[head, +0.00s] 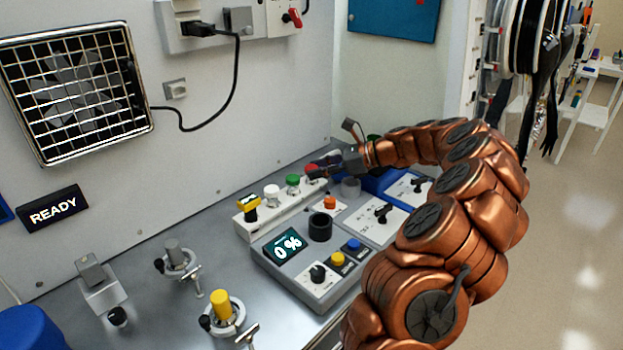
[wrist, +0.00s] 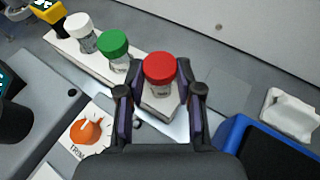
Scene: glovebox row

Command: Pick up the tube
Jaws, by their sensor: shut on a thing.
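A tube with a red cap (wrist: 160,67) and a clear, labelled body stands between the fingers of my gripper (wrist: 161,82) in the wrist view. My gripper is shut on it, just below the cap. In the head view the red cap (head: 311,168) shows at the tip of my gripper (head: 322,166), at the far end of the white rack (head: 262,222). Tubes with a green cap (head: 292,181) and a white cap (head: 272,189) stand beside it in the rack. The red-capped tube's lower end is hidden, and I cannot tell whether it still rests in the rack.
A grey device with a "0 %" display (head: 285,245) and a black round well (head: 320,227) lies in front of the rack. A blue tray (wrist: 262,145) is on the right in the wrist view. A yellow-topped holder (head: 222,304) stands at front left. The wall rises close behind.

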